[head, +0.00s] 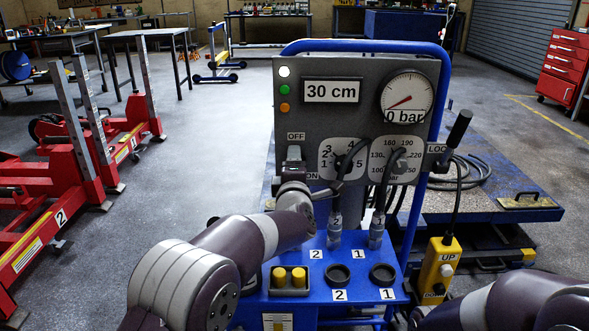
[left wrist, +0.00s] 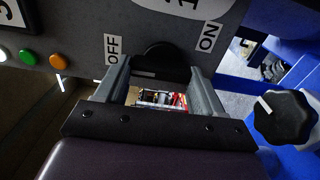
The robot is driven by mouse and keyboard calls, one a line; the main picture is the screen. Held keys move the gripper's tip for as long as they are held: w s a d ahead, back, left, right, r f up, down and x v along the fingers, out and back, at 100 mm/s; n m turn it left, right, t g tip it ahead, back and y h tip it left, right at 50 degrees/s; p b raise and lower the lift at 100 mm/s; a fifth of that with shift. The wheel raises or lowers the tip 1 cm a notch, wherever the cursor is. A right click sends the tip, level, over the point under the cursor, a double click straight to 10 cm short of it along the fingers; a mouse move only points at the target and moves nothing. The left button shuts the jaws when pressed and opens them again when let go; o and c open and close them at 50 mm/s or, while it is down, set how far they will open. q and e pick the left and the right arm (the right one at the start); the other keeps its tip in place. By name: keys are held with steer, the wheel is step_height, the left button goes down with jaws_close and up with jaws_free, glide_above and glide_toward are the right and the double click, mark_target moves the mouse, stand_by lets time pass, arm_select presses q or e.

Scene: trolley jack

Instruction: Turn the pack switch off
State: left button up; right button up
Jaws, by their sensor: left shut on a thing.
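The pack switch is a dark rounded knob (left wrist: 160,58) on the grey panel (head: 350,68), between the OFF label (left wrist: 113,49) and the ON label (left wrist: 208,37). In the head view the OFF label (head: 296,136) is above and the ON label (head: 312,176) below. My left gripper (left wrist: 160,72) is at the switch, its two fingers on either side of the knob and shut on it. In the head view my left gripper (head: 293,163) largely hides the switch, so its exact setting cannot be told. My right gripper is out of view.
The panel has a lit white lamp (head: 285,72), a 30 cm display (head: 332,91), a gauge (head: 406,94) and two dials. Hoses hang close right of the left gripper. A yellow UP/DOWN pendant (head: 440,267) hangs at right. Red jacks (head: 60,200) stand at left.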

arm_select(q)
steer(key=shift+f, duration=0.1)
steer(key=o, duration=1)
steer(key=shift+o, duration=0.2)
steer(key=s+p, duration=0.2)
steer(key=s, duration=1)
steer(key=shift+s, duration=0.4)
